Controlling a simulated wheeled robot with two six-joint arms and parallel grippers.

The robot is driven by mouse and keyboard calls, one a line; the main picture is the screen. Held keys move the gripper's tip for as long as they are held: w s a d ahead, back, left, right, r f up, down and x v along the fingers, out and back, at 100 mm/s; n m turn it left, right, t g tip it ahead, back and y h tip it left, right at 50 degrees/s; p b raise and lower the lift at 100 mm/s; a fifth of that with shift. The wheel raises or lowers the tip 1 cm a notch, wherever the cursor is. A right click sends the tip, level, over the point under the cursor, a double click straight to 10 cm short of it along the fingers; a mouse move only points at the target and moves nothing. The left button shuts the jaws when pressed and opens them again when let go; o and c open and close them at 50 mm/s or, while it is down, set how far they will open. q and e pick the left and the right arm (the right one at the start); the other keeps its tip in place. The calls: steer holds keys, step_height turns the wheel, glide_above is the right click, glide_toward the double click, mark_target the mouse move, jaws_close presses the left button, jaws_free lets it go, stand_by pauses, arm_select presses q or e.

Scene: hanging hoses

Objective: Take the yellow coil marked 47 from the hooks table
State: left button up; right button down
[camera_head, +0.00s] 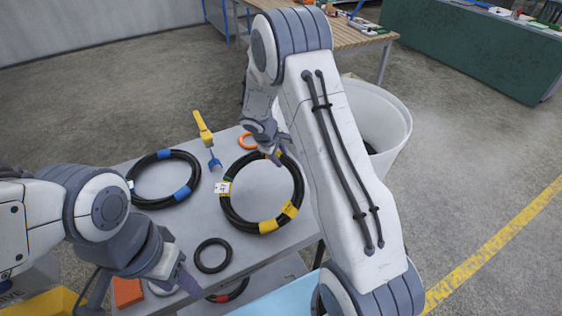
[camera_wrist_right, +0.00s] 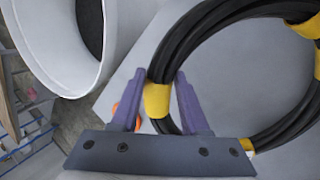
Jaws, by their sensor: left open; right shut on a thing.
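The yellow coil (camera_head: 232,213) is a black hose ring with yellow bands and a white tag (camera_head: 222,188) whose dark mark is too small to read surely. It appears to lie on the grey hooks table (camera_head: 250,257); I cannot tell if it is slightly raised. My right gripper (camera_head: 274,153) is at its far edge. In the right wrist view, the purple fingers of the right gripper (camera_wrist_right: 159,78) are shut on the coil's yellow band (camera_wrist_right: 157,99). My left gripper (camera_head: 188,284) is open and empty over the near left part of the table.
A blue-banded black coil (camera_head: 145,158) lies left, beside a yellow-handled hook with a blue end (camera_head: 204,130). A small black ring (camera_head: 200,257), an orange ring (camera_head: 243,141) and an orange block (camera_head: 127,291) are also there. A white bin (camera_head: 397,125) stands behind my right arm.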

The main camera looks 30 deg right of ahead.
steer(key=shift+s+a+r+h+b, duration=0.15)
steer(key=shift+a+r+h+b, duration=0.35)
steer(key=shift+b, duration=0.6)
steer(key=shift+s+a+r+t+h+b, duration=0.15)
steer(key=shift+a+r+t+h+b, duration=0.15)
steer(key=shift+r+b, duration=0.35)
steer(key=shift+s+a+r+t+h+b, duration=0.15)
steer(key=shift+a+r+t+h+b, duration=0.1)
steer(key=shift+r+b, duration=0.35)
steer(key=s+a+r+t+h, duration=0.1)
steer(key=a+r+h, duration=0.1)
steer(key=r, duration=0.4)
steer(key=s+a+r+h+b, duration=0.1)
steer(key=s+a+r, duration=0.1)
steer(key=r, duration=0.4)
steer(key=shift+a+r+t+h, duration=0.35)
steer(key=shift+a+r, duration=0.05)
steer(key=shift+a, duration=0.5)
